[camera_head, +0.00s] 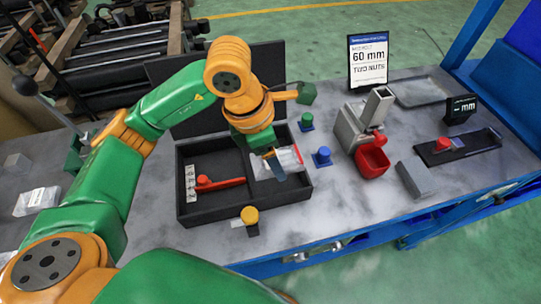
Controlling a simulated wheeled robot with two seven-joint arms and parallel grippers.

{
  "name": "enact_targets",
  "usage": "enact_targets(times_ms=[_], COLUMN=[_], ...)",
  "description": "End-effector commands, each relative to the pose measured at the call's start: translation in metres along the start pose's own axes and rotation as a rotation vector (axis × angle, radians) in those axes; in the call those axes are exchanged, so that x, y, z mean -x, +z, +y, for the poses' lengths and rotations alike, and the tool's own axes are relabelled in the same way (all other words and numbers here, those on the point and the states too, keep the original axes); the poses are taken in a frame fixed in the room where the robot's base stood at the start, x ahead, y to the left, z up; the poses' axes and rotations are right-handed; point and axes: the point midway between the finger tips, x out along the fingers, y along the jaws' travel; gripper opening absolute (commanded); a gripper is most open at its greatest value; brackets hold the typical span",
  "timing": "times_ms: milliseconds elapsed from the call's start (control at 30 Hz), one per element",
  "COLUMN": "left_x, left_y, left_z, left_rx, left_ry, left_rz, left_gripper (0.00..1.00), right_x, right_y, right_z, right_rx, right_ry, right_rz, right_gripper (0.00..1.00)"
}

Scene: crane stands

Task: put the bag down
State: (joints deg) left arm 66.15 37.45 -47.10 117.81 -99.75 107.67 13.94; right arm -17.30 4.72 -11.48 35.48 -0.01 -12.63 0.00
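A clear plastic bag (289,157) with something pale and reddish in it is at the right-hand compartment of the open black case (190,214). My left gripper (273,163) points down over this compartment, in front of part of the bag. One blue-grey finger shows beside the bag. The wrist hides the rest, so I cannot tell whether the fingers hold the bag, or whether it rests on the case floor. Another clear bag or pack (36,201) lies on the table at the far left. My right gripper is not in view.
A red tool (218,184) lies in the case's left compartment. An orange-topped peg (250,216) stands at the case's front edge.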

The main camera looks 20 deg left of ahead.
Motion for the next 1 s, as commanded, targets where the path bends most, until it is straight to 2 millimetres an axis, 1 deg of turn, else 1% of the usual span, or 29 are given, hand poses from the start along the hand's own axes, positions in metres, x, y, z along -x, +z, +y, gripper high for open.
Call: enact_targets(times_ms=[33, 100, 300, 367, 433, 533, 800, 833, 933, 1000], left_x=[-0.012, -0.026, -0.051, -0.06, -0.072, -0.079, -0.084, -0.083, -0.082, -0.082], left_y=[-0.004, -0.005, -0.008, -0.011, -0.014, -0.015, -0.016, -0.016, -0.016, -0.016], left_z=[0.008, 0.02, 0.04, 0.038, 0.039, 0.039, 0.039, 0.039, 0.039, 0.039], left_rx=[0.005, 0.003, -0.001, -0.003, -0.003, -0.006, -0.006, -0.006, -0.006, -0.005], left_ry=[-0.005, -0.005, -0.002, -0.006, -0.004, -0.001, -0.001, -0.001, -0.001, -0.001], left_rz=[0.009, 0.006, 0.005, 0.007, 0.005, 0.002, 0.0, 0.001, 0.001, 0.001], left_gripper=[0.0, 0.0, 0.0, 0.0, 0.0, 0.0, 0.0, 0.71, 0.98, 0.98], right_x=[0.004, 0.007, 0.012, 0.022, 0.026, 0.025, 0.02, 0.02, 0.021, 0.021], right_y=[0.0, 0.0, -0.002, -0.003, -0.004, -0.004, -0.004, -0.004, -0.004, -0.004], right_z=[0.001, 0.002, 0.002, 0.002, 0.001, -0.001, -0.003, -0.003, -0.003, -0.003], right_rx=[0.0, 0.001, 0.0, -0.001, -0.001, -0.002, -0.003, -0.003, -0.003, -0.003], right_ry=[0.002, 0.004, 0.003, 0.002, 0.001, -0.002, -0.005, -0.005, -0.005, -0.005], right_rz=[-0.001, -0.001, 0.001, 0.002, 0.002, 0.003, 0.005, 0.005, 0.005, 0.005], right_gripper=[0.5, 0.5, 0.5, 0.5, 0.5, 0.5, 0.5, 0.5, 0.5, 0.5])
